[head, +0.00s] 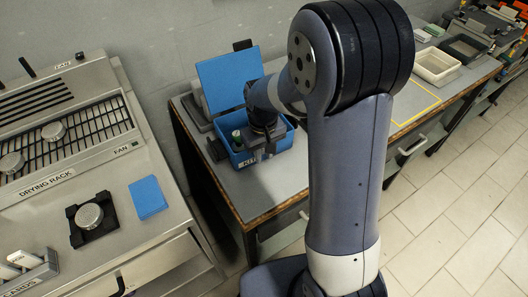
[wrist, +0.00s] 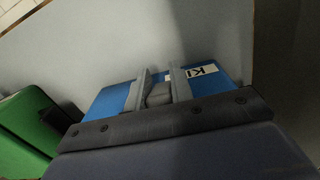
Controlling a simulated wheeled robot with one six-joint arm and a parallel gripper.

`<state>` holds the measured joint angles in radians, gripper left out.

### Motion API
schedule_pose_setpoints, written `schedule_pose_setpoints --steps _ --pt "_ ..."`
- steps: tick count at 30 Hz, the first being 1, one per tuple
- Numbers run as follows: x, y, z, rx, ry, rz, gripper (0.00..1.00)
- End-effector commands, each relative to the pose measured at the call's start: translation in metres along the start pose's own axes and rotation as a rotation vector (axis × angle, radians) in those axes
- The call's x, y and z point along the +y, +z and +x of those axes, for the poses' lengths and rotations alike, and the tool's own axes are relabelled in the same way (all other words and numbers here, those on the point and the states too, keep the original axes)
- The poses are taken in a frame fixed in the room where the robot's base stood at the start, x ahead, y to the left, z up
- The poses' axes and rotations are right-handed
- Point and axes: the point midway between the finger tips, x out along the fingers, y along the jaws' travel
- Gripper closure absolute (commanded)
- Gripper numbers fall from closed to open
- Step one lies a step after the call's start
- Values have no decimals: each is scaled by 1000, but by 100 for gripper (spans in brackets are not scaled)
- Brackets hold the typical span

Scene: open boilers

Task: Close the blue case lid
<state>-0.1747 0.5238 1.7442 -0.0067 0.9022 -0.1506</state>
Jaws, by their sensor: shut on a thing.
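The blue case (head: 240,161) stands on the grey bench with its blue lid (head: 229,80) open and tilted up at the back. A small green-topped item (head: 237,136) shows inside the case. My gripper (head: 265,146) is low at the right part of the case, by its front wall and KIT label. In the wrist view, my gripper (wrist: 160,78) has its two grey fingers close around a small dark grey block (wrist: 159,95). The blue surface with the label (wrist: 200,71) lies behind the fingers. I cannot tell whether the block belongs to the case.
A drying rack unit (head: 65,130) stands at the left with a blue pad (head: 148,197) and a round metal knob (head: 89,215). White and dark trays (head: 437,66) sit farther right on the bench. A green block (wrist: 28,125) shows at the left in the wrist view.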

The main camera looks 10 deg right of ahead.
Motion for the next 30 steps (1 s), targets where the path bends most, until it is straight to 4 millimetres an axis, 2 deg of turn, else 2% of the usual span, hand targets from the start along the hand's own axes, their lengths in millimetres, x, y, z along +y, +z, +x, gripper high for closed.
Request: schedule_pose_setpoints --steps 1,18,19,26,30 --pt "-1 4 6 -15 -2 0 100" --pt "-1 4 6 -17 -3 0 100" --pt "-1 4 6 -17 -3 0 76" --pt "-1 3 4 -10 -2 0 57" --pt "0 2 2 -7 -1 0 56"
